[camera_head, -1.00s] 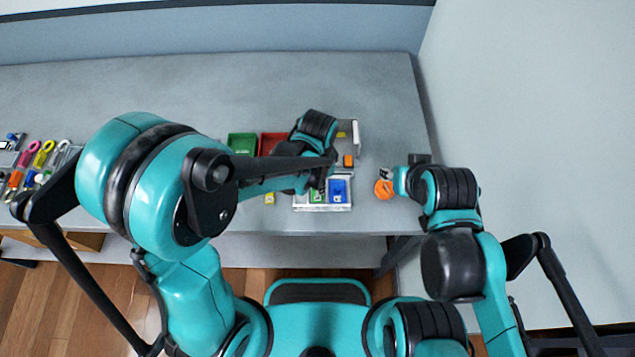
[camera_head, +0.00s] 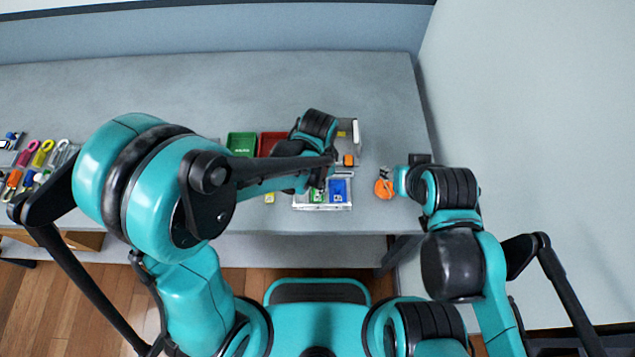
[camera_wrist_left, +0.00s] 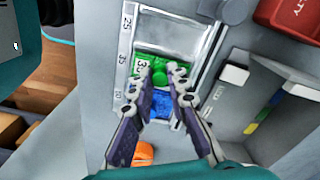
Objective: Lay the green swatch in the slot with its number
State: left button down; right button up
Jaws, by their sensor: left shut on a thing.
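The green swatch (camera_wrist_left: 149,67) has a raised round grip and a number on its left end, which I cannot read surely. It lies in or just over a slot of the grey tray (camera_wrist_left: 125,60) between the silver slot and the blue swatch (camera_wrist_left: 162,104). My left gripper (camera_wrist_left: 167,70) is shut on the green swatch's grip. In the head view the green swatch (camera_head: 317,197) shows beside the blue swatch (camera_head: 338,187), partly hidden by my left arm. My right gripper (camera_head: 385,173) is over the table to the right; its jaws are too small to tell.
An orange round thing (camera_head: 384,189) lies below my right gripper. A green bin (camera_head: 242,143) and a red bin (camera_head: 270,142) stand behind the tray. A grey holder (camera_wrist_left: 255,105) with coloured marks stands beside the tray. Colourful tools lie at the far left. The back table is clear.

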pick_arm(q)
jog(key=shift+f, duration=0.1)
jog(key=c, duration=1)
grip_release()
notch_tip(320, 180, up, 6)
jog(key=p, duration=0.4)
